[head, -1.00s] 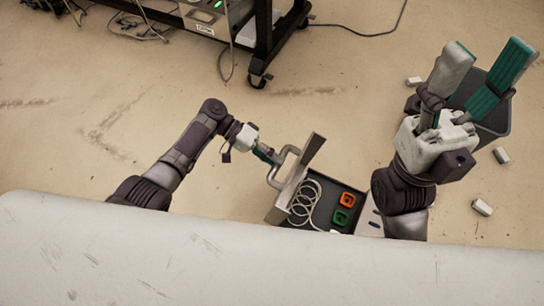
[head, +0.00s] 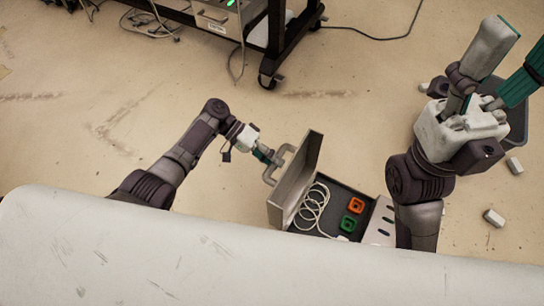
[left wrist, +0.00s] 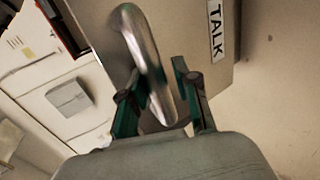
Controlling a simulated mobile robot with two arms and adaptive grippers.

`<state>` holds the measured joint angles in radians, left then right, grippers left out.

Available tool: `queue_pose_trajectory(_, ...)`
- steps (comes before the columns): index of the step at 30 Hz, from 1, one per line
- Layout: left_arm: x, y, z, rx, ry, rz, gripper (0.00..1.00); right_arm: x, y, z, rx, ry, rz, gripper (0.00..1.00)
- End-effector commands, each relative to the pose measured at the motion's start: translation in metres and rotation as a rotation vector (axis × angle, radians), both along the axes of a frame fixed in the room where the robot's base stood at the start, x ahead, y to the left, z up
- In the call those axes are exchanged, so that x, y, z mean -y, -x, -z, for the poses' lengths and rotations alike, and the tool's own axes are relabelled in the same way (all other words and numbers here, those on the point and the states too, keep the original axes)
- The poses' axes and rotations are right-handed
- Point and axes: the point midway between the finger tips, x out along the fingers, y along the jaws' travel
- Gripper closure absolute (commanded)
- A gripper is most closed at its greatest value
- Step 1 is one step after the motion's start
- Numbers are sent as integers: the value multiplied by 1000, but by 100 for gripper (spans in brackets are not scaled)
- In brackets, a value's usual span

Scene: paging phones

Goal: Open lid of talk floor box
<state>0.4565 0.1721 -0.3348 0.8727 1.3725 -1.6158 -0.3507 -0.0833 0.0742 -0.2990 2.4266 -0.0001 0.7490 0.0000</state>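The talk floor box (head: 336,222) lies open on the floor at the lower middle of the head view. Its grey lid (head: 297,182) stands up at the left side, leaning left, with its inner face showing. A bent metal handle (head: 272,172) is on the lid's outer face. My left gripper (head: 264,154) is at this handle. In the left wrist view its two fingers (left wrist: 158,88) lie on both sides of the handle tube (left wrist: 145,50), drawn in around it; exact contact is hard to see. The TALK label (left wrist: 216,31) is beside it. My right gripper (head: 522,45) is open and empty.
The box holds a coiled white cable (head: 313,207), an orange piece (head: 356,205) and a green piece (head: 348,224). A dark bin (head: 517,118) and small white blocks (head: 494,217) are at right. A wheeled rack (head: 268,60) stands behind. Floor at left is clear.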

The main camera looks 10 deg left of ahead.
Motion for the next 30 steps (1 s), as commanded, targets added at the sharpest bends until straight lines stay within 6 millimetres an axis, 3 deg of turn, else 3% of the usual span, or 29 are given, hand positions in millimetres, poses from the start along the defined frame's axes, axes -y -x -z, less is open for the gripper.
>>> queue_pose_trajectory(1,0,2,4,-6,-3,1,62,0,0,1,0,-1,0,44)
queue_pose_trajectory(3,-1,2,2,-4,-3,1,52,0,0,2,-2,0,0,44)
queue_pose_trajectory(14,-6,-3,-3,0,0,-1,52,0,0,2,-7,1,-2,44)
queue_pose_trajectory(30,-89,-33,-47,-1,-2,-1,52,0,-1,1,-6,1,-1,44)
